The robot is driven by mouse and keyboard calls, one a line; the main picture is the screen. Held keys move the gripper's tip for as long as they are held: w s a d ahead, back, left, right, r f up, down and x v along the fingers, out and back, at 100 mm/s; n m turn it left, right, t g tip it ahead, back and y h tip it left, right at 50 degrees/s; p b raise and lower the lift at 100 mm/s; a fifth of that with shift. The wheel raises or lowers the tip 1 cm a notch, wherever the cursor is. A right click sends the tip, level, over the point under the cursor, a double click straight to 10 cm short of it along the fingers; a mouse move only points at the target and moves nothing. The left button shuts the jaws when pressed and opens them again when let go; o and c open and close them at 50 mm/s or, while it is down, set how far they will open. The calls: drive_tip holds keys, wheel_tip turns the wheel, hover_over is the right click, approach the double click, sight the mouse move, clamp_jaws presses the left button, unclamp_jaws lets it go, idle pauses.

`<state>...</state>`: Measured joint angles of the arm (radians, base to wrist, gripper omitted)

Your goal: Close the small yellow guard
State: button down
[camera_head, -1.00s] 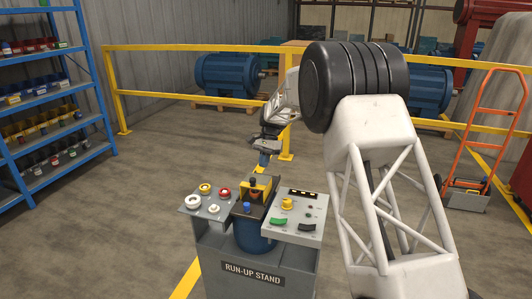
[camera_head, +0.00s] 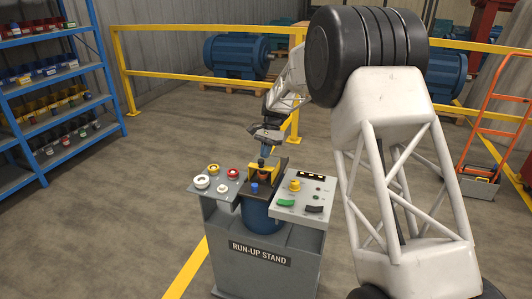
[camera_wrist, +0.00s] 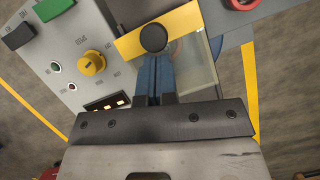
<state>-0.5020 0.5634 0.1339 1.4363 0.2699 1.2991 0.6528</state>
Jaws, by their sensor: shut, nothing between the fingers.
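The small yellow guard (camera_head: 276,170) sits at the back centre of the run-up stand (camera_head: 232,276), between its two side panels. In the wrist view it shows as a yellow strip (camera_wrist: 186,27) with a round black knob (camera_wrist: 153,38), and a clear pane (camera_wrist: 203,70) lies beside it. My gripper (camera_head: 265,154) is just above and behind the guard, pointing down. In the wrist view its blue fingers (camera_wrist: 154,72) are together and empty, with tips by the black knob. I cannot tell whether they touch it. The guard's hinge is not clear.
The right panel holds a yellow knob (camera_head: 295,186) and a green switch (camera_head: 286,205). The left panel holds white (camera_head: 201,182), red (camera_head: 233,173) and yellow rings. A blue knob (camera_head: 254,188) stands in front of the guard. A yellow railing (camera_head: 165,88) runs behind.

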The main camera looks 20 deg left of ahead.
drive_tip(key=shift+s, duration=1.05)
drive_tip(key=shift+w+d, duration=0.25)
drive_tip(key=shift+w, duration=0.55)
drive_tip(key=w, duration=0.2)
drive_tip(key=r, duration=0.1)
drive_tip(key=shift+w+d, duration=0.3)
drive_tip(key=shift+w, duration=0.1)
drive_tip(key=a+v, duration=0.1)
drive_tip(key=v, duration=0.8)
drive_tip(key=shift+d, duration=0.5)
